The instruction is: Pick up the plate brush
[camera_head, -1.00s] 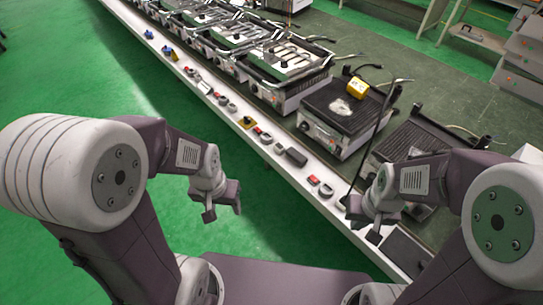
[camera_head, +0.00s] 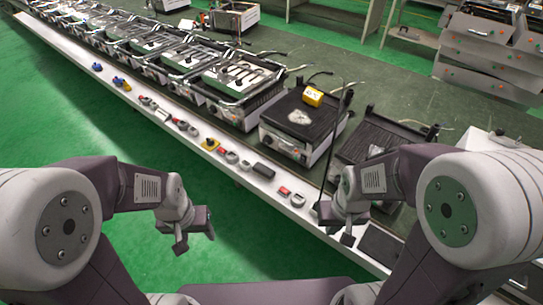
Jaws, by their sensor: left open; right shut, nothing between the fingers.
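I cannot tell for sure which thing is the plate brush. A small yellow block (camera_head: 313,96) with dark marks lies on the dark plate of a grill unit (camera_head: 299,118), and a long thin dark rod (camera_head: 331,150) stands tilted beside that unit. My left gripper (camera_head: 194,232) is open and empty over the green floor, left of the bench. My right gripper (camera_head: 336,224) is shut and empty over the bench's front edge, near the rod's lower end. Its fingers are small and dark against the bench.
Several heating units (camera_head: 238,80) stand in a row along the bench. Small switches and dark parts (camera_head: 263,171) lie along its pale front ledge (camera_head: 235,166). A ribbed grill (camera_head: 372,145) stands right of the yellow block's unit. Green floor (camera_head: 80,120) is clear at left.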

